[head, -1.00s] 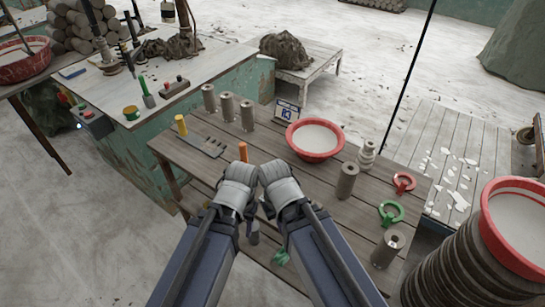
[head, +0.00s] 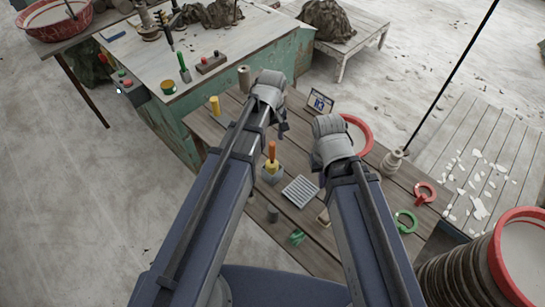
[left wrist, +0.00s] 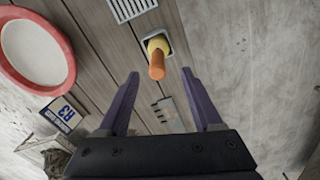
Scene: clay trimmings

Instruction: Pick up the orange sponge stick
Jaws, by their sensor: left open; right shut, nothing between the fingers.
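The orange sponge stick (head: 272,150) stands upright on the wooden table, with a yellow lower part set in a small grey holder (head: 273,178). In the left wrist view the stick (left wrist: 157,68) points up toward the camera, ahead of my open fingers and roughly centred between them. My left gripper (head: 283,127) is above the table near the stick, empty and not touching it; its two purple fingers (left wrist: 160,84) show clearly in the left wrist view. My right gripper (head: 322,180) is shut and empty to the right of the stick, its fingers partly hidden by its wrist.
A grey ribbed tray (head: 300,191) lies just right of the holder. A yellow cylinder (head: 214,106) stands at the left. A red-rimmed bowl (head: 360,133) is behind my right wrist. Red (head: 425,192) and green (head: 405,221) ring-handled tools lie at the right. A slotted metal plate (left wrist: 168,113) lies near the stick.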

